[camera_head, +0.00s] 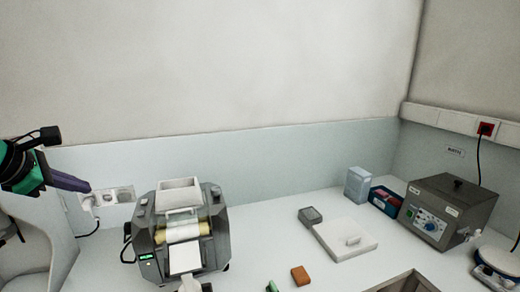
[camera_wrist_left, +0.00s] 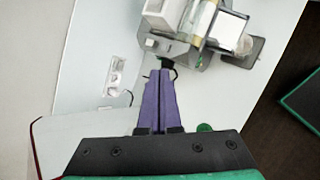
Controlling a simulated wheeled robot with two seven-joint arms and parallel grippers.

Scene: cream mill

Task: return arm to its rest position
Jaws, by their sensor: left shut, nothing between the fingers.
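My left arm comes in at the left edge of the head view. Its gripper (camera_head: 88,188) has purple fingers and sits in the air left of the mill, in front of the wall sockets. In the left wrist view the gripper (camera_wrist_left: 164,75) is shut, with its two purple fingers side by side and nothing between them. The cream mill (camera_head: 215,222) is a grey machine with rollers and a white hopper, standing on the bench. It also shows at the top of the left wrist view (camera_wrist_left: 185,48). My right gripper is not in view.
A wall socket strip (camera_head: 124,194) is behind the gripper. Right of the mill are an orange block (camera_head: 300,276), a white board (camera_head: 336,247), a small grey box (camera_head: 310,213), a blue box (camera_head: 387,206) and a grey bath (camera_head: 473,198). A metal basin (camera_head: 428,283) lies at the front.

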